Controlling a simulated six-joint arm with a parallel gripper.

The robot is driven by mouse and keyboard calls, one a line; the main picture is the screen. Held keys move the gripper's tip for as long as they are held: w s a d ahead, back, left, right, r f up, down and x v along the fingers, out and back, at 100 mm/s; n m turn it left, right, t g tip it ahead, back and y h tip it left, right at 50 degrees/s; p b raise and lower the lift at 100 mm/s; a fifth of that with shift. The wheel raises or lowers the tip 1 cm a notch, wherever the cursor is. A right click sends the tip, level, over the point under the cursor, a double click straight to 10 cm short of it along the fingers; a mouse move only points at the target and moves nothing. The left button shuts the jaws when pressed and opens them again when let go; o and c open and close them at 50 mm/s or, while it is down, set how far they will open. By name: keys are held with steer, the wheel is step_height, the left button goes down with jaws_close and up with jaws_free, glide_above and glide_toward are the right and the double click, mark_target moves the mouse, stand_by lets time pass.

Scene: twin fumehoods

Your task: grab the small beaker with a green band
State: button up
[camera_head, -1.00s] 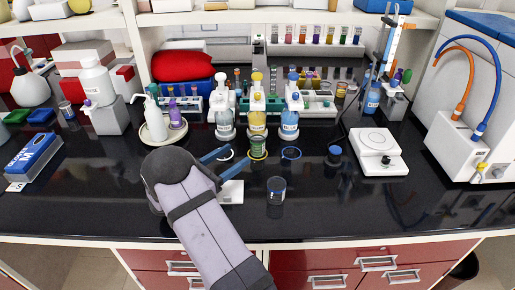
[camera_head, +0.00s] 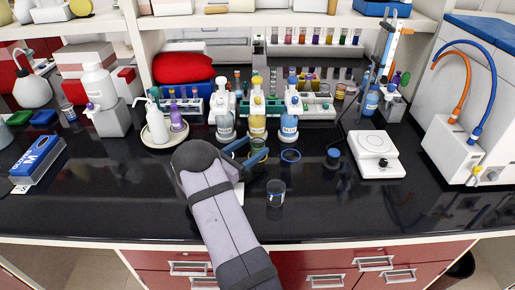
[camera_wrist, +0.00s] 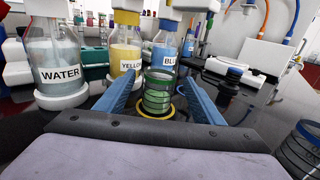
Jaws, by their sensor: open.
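The small beaker with a green band (camera_wrist: 158,92) stands upright at a yellow ring on the black bench, in front of the yellow-labelled bottle. In the head view the green-banded beaker (camera_head: 259,144) is partly hidden by my gripper's blue fingers. My gripper (camera_head: 257,148) is open, reaching in from the front left. In the wrist view the fingers of my gripper (camera_wrist: 162,80) lie on either side of the beaker, with visible gaps.
Bottles labelled water (camera_wrist: 58,62), yellow (camera_wrist: 125,55) and blue (camera_wrist: 164,48) stand close behind. Another beaker (camera_head: 276,192) with a dark blue band stands at the front right. A blue ring (camera_head: 291,155) lies to the right. A white hotplate-like device (camera_head: 374,153) stands farther right.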

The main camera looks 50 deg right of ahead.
mark_target(252, 146)
steer(key=shift+d+p, duration=0.35)
steer(key=shift+d, duration=1.25)
steer(key=c, duration=1.2)
steer(key=shift+c, duration=0.4)
steer(key=shift+r, duration=0.15)
